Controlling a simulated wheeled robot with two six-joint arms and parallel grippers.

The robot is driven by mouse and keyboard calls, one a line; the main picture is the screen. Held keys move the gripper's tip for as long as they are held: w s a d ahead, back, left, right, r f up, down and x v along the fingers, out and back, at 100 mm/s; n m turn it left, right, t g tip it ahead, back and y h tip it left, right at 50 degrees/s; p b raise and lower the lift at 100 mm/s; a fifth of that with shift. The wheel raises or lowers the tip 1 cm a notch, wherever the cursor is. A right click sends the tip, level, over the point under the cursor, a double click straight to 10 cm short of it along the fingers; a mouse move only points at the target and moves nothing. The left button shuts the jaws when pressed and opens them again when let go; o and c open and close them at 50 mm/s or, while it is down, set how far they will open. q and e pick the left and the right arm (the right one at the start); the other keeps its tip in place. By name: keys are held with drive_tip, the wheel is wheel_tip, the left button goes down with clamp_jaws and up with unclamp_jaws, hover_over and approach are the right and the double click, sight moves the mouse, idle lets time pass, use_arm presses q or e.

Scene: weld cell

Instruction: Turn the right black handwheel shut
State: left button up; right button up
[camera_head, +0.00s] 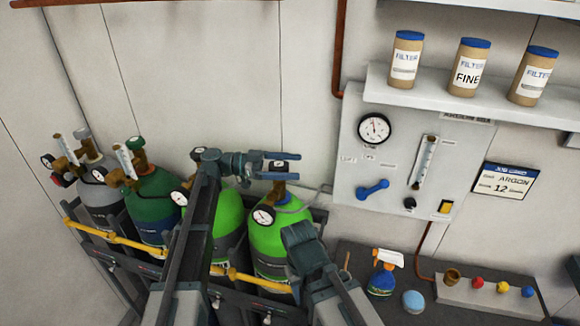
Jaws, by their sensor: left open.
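Two bright green cylinders (270,238) stand at the right end of the rack. The right one has a brass valve (279,187) and a round gauge (264,216). On its top, a small dark part with a pale mark, apparently the right black handwheel (279,164), shows between my left gripper's fingers. My left gripper (297,166) is open, with one finger above the wheel and one below it in the picture; I cannot tell whether they touch it. My right arm (312,258) rises from the bottom, but its gripper does not show.
A yellow bar (115,242) runs across the cylinders. A dark green (153,198) and a grey cylinder (100,195) stand left. A panel (395,150) with gauge and blue lever is right, under a shelf (440,97) of filter cans. A spray bottle (383,277) stands on the bench.

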use_arm(q)
drive_tip(key=s+r+p, duration=0.2)
drive_tip(key=s, duration=0.6)
drive_tip(key=s+r+p, duration=0.2)
drive_tip(key=s, duration=0.6)
drive_tip(key=shift+a+r, duration=0.3)
drive_tip(key=shift+r, duration=0.1)
